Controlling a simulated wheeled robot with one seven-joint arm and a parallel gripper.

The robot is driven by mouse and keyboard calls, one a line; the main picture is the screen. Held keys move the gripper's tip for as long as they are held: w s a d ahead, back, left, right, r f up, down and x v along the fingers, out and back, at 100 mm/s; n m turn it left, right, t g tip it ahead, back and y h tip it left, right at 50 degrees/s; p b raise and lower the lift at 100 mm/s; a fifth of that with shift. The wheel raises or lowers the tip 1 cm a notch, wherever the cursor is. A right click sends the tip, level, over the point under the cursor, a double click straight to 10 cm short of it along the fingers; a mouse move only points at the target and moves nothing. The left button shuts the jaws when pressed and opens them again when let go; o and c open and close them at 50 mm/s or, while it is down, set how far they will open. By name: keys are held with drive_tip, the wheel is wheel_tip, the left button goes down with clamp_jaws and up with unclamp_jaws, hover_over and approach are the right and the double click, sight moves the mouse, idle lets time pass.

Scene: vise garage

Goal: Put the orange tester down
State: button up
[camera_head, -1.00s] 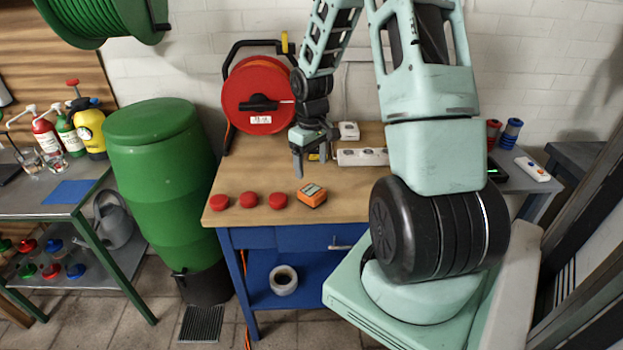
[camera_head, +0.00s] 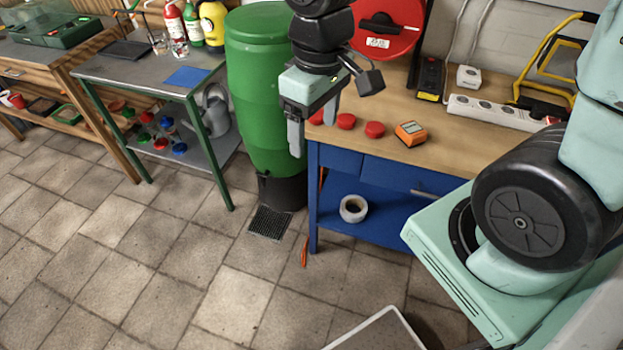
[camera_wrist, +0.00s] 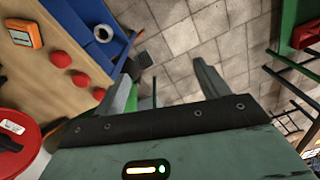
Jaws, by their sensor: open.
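The orange tester (camera_head: 411,133) lies on the wooden top of the blue workbench (camera_head: 470,135), near its front edge and right of the red caps. It also shows in the wrist view at the upper left (camera_wrist: 25,32), apart from my fingers. My gripper (camera_head: 313,130) is open and empty. In the head view it hangs left of the tester, in front of the green barrel and by the bench's left end. In the wrist view its two fingers (camera_wrist: 160,85) are spread over the floor side.
Red caps (camera_head: 346,121) stand in a row left of the tester. A power strip (camera_head: 490,110) and a yellow-framed work lamp (camera_head: 548,70) are behind it. The green barrel (camera_head: 262,90) and a grey table (camera_head: 150,68) stand to the left.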

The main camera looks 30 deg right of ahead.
drive_tip(key=s+a+r+n, duration=0.1)
drive_tip(key=s+a+n, duration=0.1)
drive_tip(key=s+a, duration=0.5)
drive_tip(key=s, duration=0.4)
drive_tip(key=shift+r+n, duration=0.25)
drive_tip(key=shift+n, duration=0.15)
idle(0.9)
